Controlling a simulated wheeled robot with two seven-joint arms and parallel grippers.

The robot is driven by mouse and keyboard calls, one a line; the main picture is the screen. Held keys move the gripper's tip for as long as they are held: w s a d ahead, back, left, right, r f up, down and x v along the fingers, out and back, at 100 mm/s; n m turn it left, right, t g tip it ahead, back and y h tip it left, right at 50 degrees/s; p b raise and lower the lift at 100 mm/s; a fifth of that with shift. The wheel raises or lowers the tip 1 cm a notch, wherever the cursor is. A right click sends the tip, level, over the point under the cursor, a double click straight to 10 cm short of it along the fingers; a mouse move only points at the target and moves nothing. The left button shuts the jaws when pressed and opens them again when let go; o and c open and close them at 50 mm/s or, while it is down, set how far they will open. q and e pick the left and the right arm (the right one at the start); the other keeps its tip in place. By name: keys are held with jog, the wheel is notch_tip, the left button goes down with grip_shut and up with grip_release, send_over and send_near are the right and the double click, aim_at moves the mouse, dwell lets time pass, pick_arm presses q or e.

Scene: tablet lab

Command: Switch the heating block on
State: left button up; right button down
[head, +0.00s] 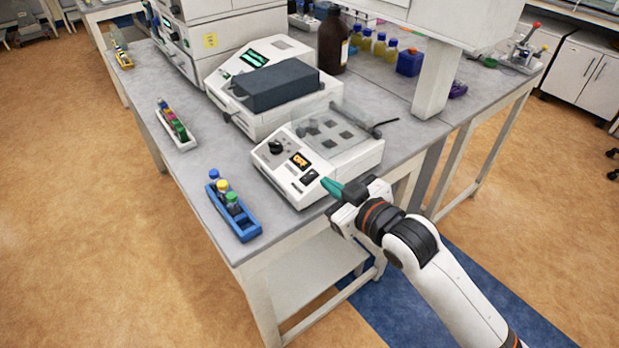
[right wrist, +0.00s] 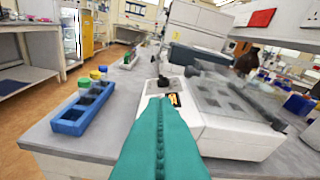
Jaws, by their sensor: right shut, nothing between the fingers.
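The heating block (head: 340,150) is a white box with a clear lid over dark wells, near the front edge of the bench. Its sloped front panel has a black knob (head: 275,146), an orange display (head: 299,160) that appears to read OFF, and a dark switch (head: 310,176). My right gripper (head: 329,187) has teal fingers, shut and empty, pointing at the panel's right end close to the switch. I cannot tell whether they touch it. In the right wrist view the fingers (right wrist: 163,105) hide the switch; the block (right wrist: 235,135) and display (right wrist: 174,99) show beyond. My left gripper is out of view.
A blue rack (head: 235,222) with capped tubes stands left of the block. A white rack (head: 178,135) lies farther left. A device with a dark grey top (head: 277,85) stands behind the block, with a brown bottle (head: 333,42) beyond. A white post (head: 437,80) rises at right.

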jog(key=p, duration=0.2)
send_over(309, 189)
jog(key=a, duration=0.1)
notch_tip(309, 189, down, 2)
jog(key=shift+s+f, duration=0.1)
jog(key=f, duration=0.2)
jog(key=shift+d+f, duration=0.5)
jog(key=shift+f, duration=0.45)
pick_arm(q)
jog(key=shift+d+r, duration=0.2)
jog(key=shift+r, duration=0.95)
